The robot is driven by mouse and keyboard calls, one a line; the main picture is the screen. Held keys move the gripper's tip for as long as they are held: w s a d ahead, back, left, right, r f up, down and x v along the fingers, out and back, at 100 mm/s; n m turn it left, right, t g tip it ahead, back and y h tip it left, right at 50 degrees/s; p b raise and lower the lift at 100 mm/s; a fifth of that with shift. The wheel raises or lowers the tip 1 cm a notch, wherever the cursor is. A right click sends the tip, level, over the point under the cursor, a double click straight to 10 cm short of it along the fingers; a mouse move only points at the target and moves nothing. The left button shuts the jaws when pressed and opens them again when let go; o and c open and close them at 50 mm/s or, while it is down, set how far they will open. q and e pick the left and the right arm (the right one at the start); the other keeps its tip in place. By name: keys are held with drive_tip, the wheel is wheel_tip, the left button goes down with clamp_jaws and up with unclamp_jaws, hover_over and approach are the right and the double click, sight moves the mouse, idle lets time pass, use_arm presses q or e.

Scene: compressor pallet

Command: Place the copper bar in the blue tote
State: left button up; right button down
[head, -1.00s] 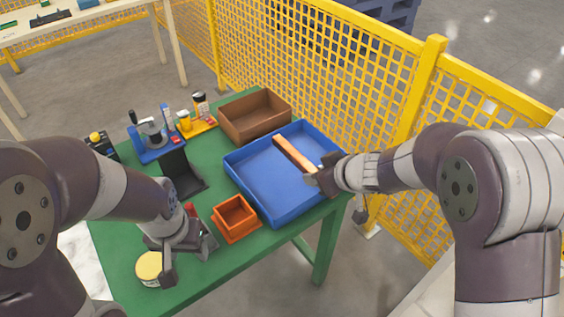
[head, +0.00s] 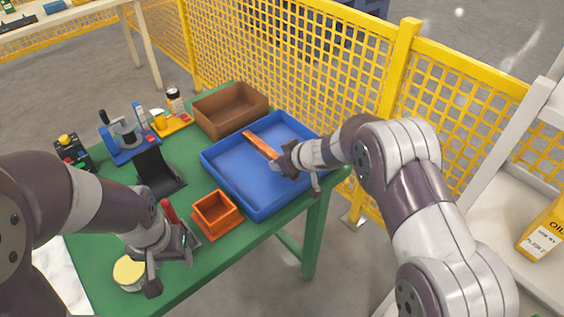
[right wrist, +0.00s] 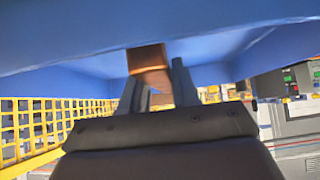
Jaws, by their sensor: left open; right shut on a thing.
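The copper bar (head: 261,144) is orange-brown and long, and shows over the inside of the blue tote (head: 228,180) in the head view. My right gripper (head: 284,162) is shut on its near end, at the tote's right part. In the right wrist view the copper bar (right wrist: 148,62) sits between the two fingers (right wrist: 158,88), with the tote's blue surface (right wrist: 70,40) around it. I cannot tell whether the bar touches the tote's floor. My left gripper (head: 170,268) is open and empty, low over the green table by a round yellow-lidded tub.
An orange bin (head: 217,213), a brown box (head: 231,106), a black holder (head: 158,172) and the yellow-lidded tub (head: 129,272) stand on the green table (head: 190,287). Yellow mesh fencing (head: 300,60) runs behind. A white shelf (head: 480,215) with a yellow oil container (head: 545,235) is at right.

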use_arm(q)
drive_tip(key=shift+f+b, duration=0.25)
drive_tip(key=shift+b, duration=0.05)
use_arm(e)
drive_tip(key=shift+f, duration=0.6)
drive_tip(key=c, duration=0.8)
unclamp_jaws()
drive_tip(key=shift+c, duration=0.2)
